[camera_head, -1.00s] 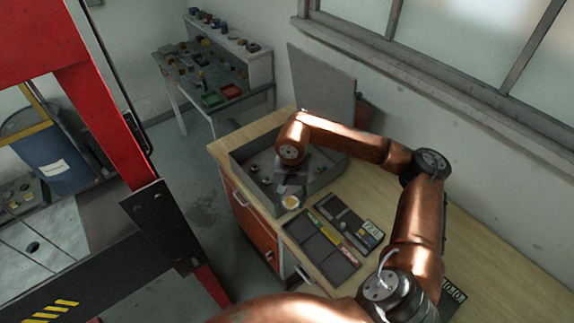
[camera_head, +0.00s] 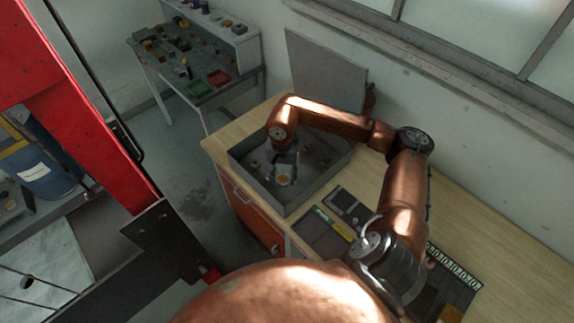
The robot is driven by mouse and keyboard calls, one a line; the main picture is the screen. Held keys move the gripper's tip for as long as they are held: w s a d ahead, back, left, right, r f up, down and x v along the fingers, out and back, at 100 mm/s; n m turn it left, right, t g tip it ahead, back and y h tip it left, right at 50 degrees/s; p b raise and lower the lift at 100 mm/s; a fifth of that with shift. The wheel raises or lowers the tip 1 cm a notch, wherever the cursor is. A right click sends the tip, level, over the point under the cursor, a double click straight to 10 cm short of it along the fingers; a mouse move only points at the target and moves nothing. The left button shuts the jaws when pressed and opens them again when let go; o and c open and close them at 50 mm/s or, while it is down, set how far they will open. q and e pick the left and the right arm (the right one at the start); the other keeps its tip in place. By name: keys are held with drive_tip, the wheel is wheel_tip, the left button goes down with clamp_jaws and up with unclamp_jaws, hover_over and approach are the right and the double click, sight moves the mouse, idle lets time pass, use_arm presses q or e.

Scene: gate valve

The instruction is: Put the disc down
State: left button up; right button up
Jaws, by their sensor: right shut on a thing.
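The disc (camera_head: 284,180) is a small pale, yellowish round piece at the tips of my right gripper (camera_head: 284,172). The right gripper points down and is shut on the disc. Both are over the inside of the grey open tray (camera_head: 240,177) on the wooden workbench. I cannot tell whether the disc touches the tray floor. My left gripper is not in view; a large copper-coloured arm link of mine fills the bottom middle.
Small parts lie in the tray, right of the gripper. Dark organiser trays (camera_head: 328,238) lie on the bench (camera_head: 507,262) in front. A red-framed machine (camera_head: 108,150) stands at left. A second table (camera_head: 200,88) with several small items is at the back.

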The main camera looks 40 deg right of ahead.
drive_tip(key=p, duration=0.1)
hover_over(282, 196)
wheel_tip(282, 196, down, 6)
drive_tip(key=shift+r, duration=0.2)
drive_tip(key=shift+s+f, duration=0.15)
drive_tip(key=shift+f, duration=0.4)
wheel_tip(282, 196, down, 3)
drive_tip(key=shift+f+p, duration=0.1)
drive_tip(key=shift+p, duration=0.55)
drive_tip(key=shift+f+b, duration=0.25)
drive_tip(key=shift+b, duration=0.05)
drive_tip(key=o, duration=1.5)
drive_tip(key=shift+r, duration=0.1)
drive_tip(key=shift+c, duration=0.2)
